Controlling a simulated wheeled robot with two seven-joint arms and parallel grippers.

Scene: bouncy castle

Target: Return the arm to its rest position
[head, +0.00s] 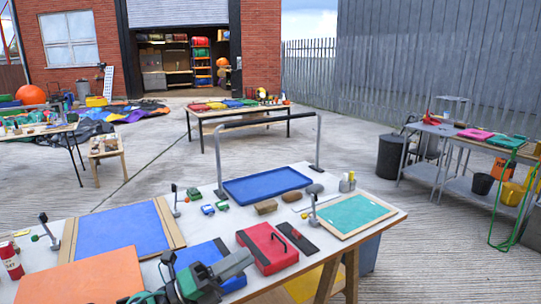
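What looks like my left gripper (232,263), dark grey with green parts behind it, is low in the picture at the near edge of the worktable (215,224). It is over or just in front of the right part of a blue panel (203,254) and left of a red case (267,247). Its fingers are small and blend with the dark parts, so I cannot tell whether they are open or shut. I see nothing clearly held in it. My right gripper is not in view.
On the worktable are a blue tray (267,185), an orange sheet (85,279), a green framed panel (352,215) and several upright clamps. A metal frame (318,140) rises at its back. Open concrete (350,165) lies beyond. A side bench (470,138) stands right.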

